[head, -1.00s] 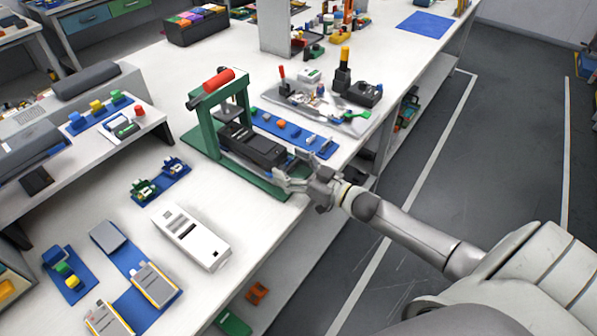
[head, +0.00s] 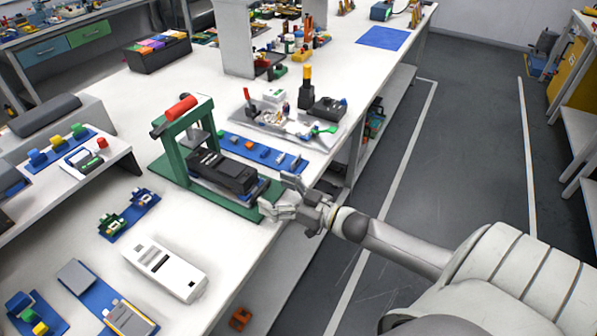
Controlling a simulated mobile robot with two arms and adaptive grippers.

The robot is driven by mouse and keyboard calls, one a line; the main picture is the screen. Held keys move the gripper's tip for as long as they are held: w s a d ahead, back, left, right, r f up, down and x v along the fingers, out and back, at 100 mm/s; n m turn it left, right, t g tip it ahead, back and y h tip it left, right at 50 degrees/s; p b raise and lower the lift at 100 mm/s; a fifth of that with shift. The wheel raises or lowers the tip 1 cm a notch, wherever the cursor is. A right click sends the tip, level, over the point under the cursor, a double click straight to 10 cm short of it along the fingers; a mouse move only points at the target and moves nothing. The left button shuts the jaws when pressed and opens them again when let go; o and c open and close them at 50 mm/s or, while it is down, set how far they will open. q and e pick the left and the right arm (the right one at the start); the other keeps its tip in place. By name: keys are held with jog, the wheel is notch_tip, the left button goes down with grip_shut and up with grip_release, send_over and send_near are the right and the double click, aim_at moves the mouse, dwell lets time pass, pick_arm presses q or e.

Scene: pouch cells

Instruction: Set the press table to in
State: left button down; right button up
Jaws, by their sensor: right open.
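The press has a green frame (head: 205,128) with a red handle (head: 181,108) on top and a green base on the bench. Its press table (head: 225,172), carrying a black block, reaches out of the frame toward the bench's front edge. How much of it lies under the frame is partly hidden by the near post. My right gripper (head: 279,195) is open and empty just off the table's outer end, with fingers spread toward it. I cannot tell whether a finger touches it. My left gripper is not in view.
A blue strip with small parts (head: 262,152) lies right behind the press, and a grey tray (head: 290,125) stands beyond it. A white device (head: 165,268) lies in front. The bench edge drops to open floor (head: 440,150) at right.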

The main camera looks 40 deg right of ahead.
jog(key=v, duration=0.8)
jog(key=shift+d, duration=0.1)
